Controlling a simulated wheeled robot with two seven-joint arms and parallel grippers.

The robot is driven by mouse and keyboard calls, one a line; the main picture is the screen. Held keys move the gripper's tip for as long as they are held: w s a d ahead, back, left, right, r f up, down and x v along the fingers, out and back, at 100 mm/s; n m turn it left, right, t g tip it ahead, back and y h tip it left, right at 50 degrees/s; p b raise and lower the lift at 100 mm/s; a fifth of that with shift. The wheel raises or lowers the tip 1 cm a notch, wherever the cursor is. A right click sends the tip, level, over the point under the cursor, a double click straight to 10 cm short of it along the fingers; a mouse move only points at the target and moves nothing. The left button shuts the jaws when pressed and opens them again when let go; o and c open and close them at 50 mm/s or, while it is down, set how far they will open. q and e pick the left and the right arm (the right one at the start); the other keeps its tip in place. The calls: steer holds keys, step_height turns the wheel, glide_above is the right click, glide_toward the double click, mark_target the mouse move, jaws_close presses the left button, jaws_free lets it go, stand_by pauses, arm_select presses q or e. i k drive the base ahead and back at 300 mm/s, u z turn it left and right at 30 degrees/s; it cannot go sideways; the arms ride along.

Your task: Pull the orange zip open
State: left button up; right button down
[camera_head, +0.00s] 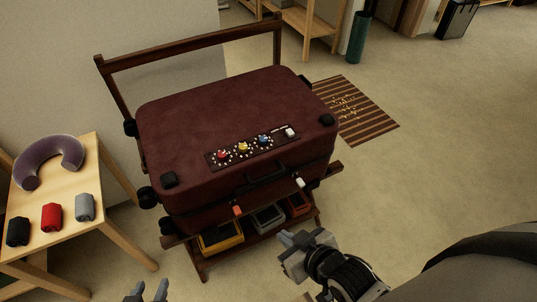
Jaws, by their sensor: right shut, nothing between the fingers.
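A dark red suitcase (215,130) lies closed on a wooden rack. Its orange zip pull (237,210) hangs on the front side, left of the black handle (267,173). A white pull (299,183) is on the same side, further right. My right gripper (285,240) is shut and empty, in front of the suitcase, to the right of and lower in the picture than the orange pull. My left gripper (147,291) shows only its fingertips at the bottom edge. They are apart with nothing visible between them.
The rack's lower shelf holds a yellow tray (221,240) and other bins under the suitcase. A wooden table (85,218) at the left carries a purple neck pillow (62,155) and small black, red and grey rolls. A striped mat (362,112) and open floor lie right.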

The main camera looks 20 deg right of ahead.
mark_target(236, 209)
steer(key=z, duration=3.5)
steer(key=k, duration=1.35)
steer(key=u, duration=2.15)
